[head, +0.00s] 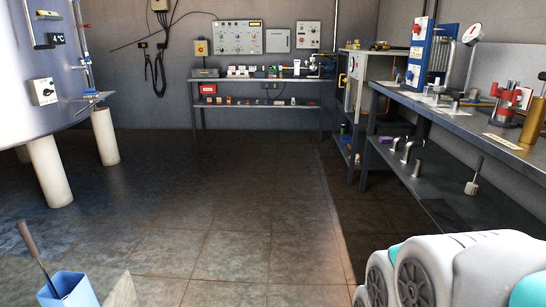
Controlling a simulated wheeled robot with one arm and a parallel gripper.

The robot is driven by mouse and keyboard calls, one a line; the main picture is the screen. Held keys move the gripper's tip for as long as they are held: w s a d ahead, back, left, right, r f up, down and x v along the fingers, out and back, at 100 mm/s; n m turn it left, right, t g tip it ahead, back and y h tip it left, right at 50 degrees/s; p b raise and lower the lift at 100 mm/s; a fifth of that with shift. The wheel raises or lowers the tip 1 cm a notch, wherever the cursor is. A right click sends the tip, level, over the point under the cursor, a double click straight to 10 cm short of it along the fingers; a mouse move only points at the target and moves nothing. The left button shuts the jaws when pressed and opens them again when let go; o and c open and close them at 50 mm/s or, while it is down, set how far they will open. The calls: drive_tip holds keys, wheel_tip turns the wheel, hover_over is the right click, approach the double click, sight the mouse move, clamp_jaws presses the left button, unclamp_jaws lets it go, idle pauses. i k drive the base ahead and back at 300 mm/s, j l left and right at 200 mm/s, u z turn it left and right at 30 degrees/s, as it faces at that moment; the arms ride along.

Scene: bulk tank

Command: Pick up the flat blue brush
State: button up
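I cannot make out a flat blue brush for certain. A light blue open-topped holder (70,289) stands at the bottom left, cut off by the frame edge. A dark, thin handle (35,251) leans out of it to the upper left. The lower end of this handle is hidden inside the holder, so I cannot tell what tool it belongs to. Another brush (473,184), with a dark handle and pale bristles, is at the lower shelf of the right bench. My gripper is not in view.
A large pale tank (40,105) on thick white legs stands at left. A two-level bench (262,80) runs along the back wall. A long dark workbench (450,118) with equipment lines the right wall. The tiled floor (225,215) between them is clear.

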sight(90, 92)
drive_tip(key=i+z, duration=0.25)
drive_tip(key=i, duration=3.9)
drive_tip(key=i+u, duration=0.15)
drive_tip(key=i, duration=0.3)
drive_tip(key=i+l+u, duration=0.15)
drive_tip(key=i, duration=0.3)
drive_tip(key=i+l+u, duration=0.1)
drive_tip(key=i, duration=0.3)
drive_tip(key=i+l+u, duration=0.15)
drive_tip(key=i, duration=0.3)
drive_tip(key=l+u, duration=0.1)
drive_tip(key=u, duration=2.55)
drive_tip(key=i+l, duration=0.15)
drive_tip(key=i, duration=0.15)
